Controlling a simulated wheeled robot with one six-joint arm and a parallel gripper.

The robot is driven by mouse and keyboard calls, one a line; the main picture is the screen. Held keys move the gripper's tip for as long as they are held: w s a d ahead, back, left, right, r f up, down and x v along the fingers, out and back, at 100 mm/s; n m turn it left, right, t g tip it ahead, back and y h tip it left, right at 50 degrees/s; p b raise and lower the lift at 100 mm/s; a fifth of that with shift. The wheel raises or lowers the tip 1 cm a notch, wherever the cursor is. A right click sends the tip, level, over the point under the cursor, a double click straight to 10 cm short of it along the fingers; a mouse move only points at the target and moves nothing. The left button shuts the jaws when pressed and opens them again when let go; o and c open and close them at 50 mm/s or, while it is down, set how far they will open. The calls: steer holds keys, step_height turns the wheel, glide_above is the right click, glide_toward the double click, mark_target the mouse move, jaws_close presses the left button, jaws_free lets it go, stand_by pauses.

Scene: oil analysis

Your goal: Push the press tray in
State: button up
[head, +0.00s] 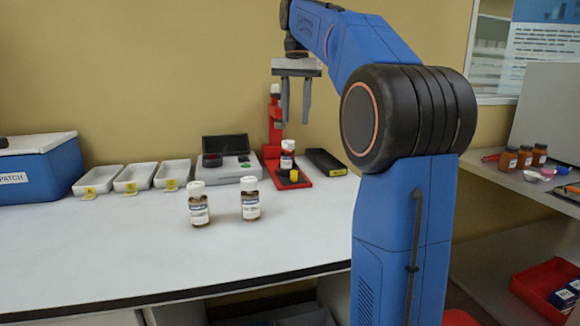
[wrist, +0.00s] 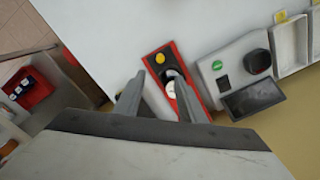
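The red press (head: 275,118) stands at the back of the white bench, with a red base. Its tray (head: 304,182) appears to be the red front part with a yellow knob (head: 294,176), but I cannot tell how far out it sits. A bottle (head: 287,160) with a white cap stands on the press behind the knob. In the wrist view the press (wrist: 152,57) shows between and beyond my fingers, with the yellow knob (wrist: 167,58) and the white cap (wrist: 171,89). My gripper (head: 295,105) is open and empty, pointing down above the press.
A grey scale (head: 235,170) stands left of the press, and a black box (head: 326,162) right of it. Two bottles (head: 198,208) (head: 250,200) stand nearer the front. Several white trays (head: 133,178) and a blue box (head: 40,170) are at left. The bench front is clear.

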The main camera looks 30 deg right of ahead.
glide_toward(294, 171)
step_height(294, 171, down, 9)
steer(key=shift+f, duration=0.1)
stand_by(0.6)
steer(key=shift+c, duration=0.6)
jaws_close()
steer(key=shift+w, duration=0.15)
